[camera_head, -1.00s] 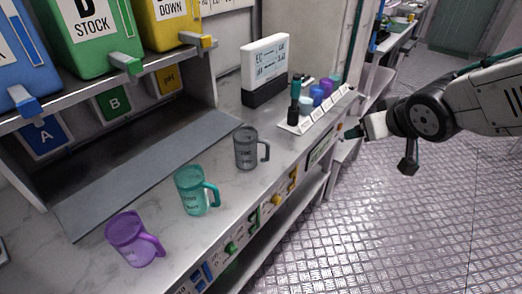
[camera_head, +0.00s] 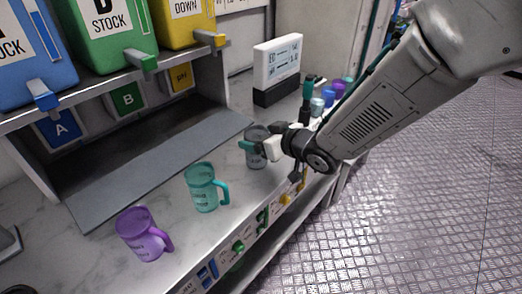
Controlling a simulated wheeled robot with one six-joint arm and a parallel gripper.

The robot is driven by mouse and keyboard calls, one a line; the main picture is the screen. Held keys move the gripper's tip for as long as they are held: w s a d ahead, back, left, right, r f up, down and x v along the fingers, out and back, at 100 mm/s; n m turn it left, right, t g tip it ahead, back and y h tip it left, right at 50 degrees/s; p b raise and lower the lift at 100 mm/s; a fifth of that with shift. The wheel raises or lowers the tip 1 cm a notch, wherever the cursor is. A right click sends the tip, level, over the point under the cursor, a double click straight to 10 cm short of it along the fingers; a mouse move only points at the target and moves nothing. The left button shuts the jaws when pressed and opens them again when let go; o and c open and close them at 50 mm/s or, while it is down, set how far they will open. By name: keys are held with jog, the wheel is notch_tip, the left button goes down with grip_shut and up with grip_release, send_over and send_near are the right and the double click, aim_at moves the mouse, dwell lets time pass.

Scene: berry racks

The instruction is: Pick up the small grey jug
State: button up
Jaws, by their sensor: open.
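The small grey jug (camera_head: 256,158) stands upright on the marble counter, at the far end of a row of three jugs. My gripper (camera_head: 247,145) is open and in front of the jug in the picture, covering its middle and right side. The jug's handle is hidden behind my gripper. I cannot tell whether the fingers touch the jug or are around it.
A teal jug (camera_head: 202,188) and a purple jug (camera_head: 143,235) stand nearer on the counter (camera_head: 180,257). A grey mat (camera_head: 150,170) lies behind them. A display (camera_head: 278,65) stands beyond the grey jug.

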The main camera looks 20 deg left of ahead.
jog(key=shift+x, duration=0.9)
jog(key=c, duration=1.3)
jog(key=shift+r, duration=0.1)
